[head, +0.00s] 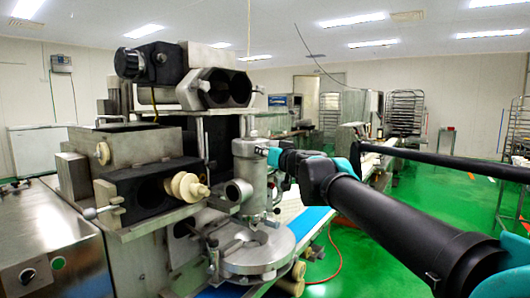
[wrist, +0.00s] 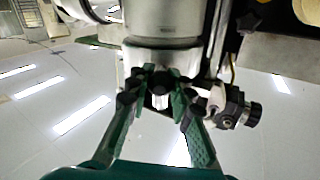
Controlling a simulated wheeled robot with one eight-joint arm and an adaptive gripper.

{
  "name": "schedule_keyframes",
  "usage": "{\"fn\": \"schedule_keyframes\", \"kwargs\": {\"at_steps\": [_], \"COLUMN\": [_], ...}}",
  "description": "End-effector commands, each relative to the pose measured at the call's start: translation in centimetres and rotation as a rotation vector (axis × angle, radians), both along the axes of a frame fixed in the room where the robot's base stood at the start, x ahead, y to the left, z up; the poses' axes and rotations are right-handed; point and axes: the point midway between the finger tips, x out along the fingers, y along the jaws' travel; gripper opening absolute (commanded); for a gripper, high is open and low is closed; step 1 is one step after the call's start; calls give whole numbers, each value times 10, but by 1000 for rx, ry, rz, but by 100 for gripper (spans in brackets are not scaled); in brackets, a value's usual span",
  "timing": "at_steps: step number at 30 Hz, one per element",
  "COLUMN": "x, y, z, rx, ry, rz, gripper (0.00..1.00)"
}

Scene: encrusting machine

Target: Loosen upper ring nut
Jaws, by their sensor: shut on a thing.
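The upper ring nut (head: 250,147) is a wide grey metal collar at the top of the upright metal cylinder (head: 252,187), in the middle of the machine. In the wrist view the ring nut (wrist: 150,58) is a pale band below a broad metal body. My gripper (head: 268,155) reaches it from the right. In the wrist view the green fingers of my gripper (wrist: 157,88) close in on the ring's near side, with their dark tips against it. The exact contact is partly hidden by the fingers.
A round metal plate (head: 257,257) lies below the cylinder. A dark hopper with a cream knob (head: 188,187) is at left. A small valve with a black knob (wrist: 240,110) sits close right of my fingers. A conveyor (head: 312,222) runs behind my arm.

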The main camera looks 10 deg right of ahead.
Motion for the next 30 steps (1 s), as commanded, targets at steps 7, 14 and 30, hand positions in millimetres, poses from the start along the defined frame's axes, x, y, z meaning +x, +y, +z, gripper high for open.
{"fn": "schedule_keyframes", "kwargs": {"at_steps": [7,14,30], "x": [-1,-1,-1], "y": [3,2,2], "z": [-1,0,0], "rx": [0,0,0], "ry": [0,0,0], "rz": [-48,-59,-58], "gripper": [0,0,43]}}
